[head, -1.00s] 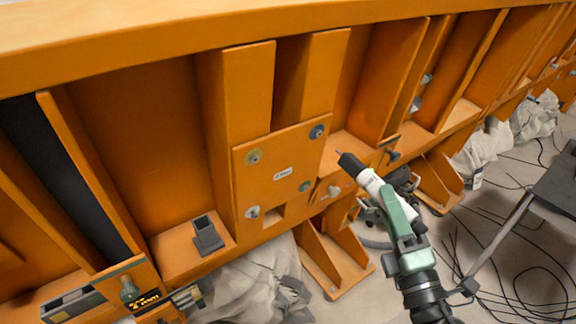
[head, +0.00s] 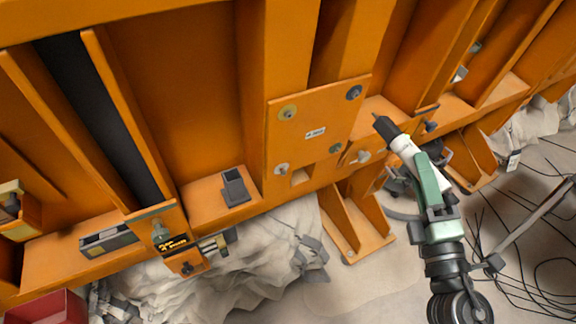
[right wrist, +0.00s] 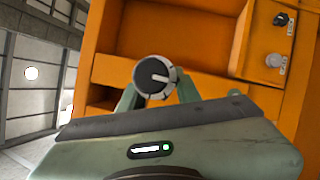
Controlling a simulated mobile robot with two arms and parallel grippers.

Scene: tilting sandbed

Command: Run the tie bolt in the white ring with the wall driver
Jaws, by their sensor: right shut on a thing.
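My right gripper (head: 422,172) is shut on the wall driver (head: 404,147), a white cylinder with a black nose. The driver tilts up and left, its thin tip in front of the orange wall, right of the bolt plate (head: 310,130). The white ring (head: 282,169) is at the plate's lower left, with a bolt at its middle. The tip is well to the right of it. The right wrist view shows the driver's round back end (right wrist: 152,75) between the fingers. My left gripper is out of view.
An open dark grey holder (head: 236,188) stands on the ledge left of the plate. Orange brackets (head: 352,230) jut out below the plate. Cables lie on the floor at right.

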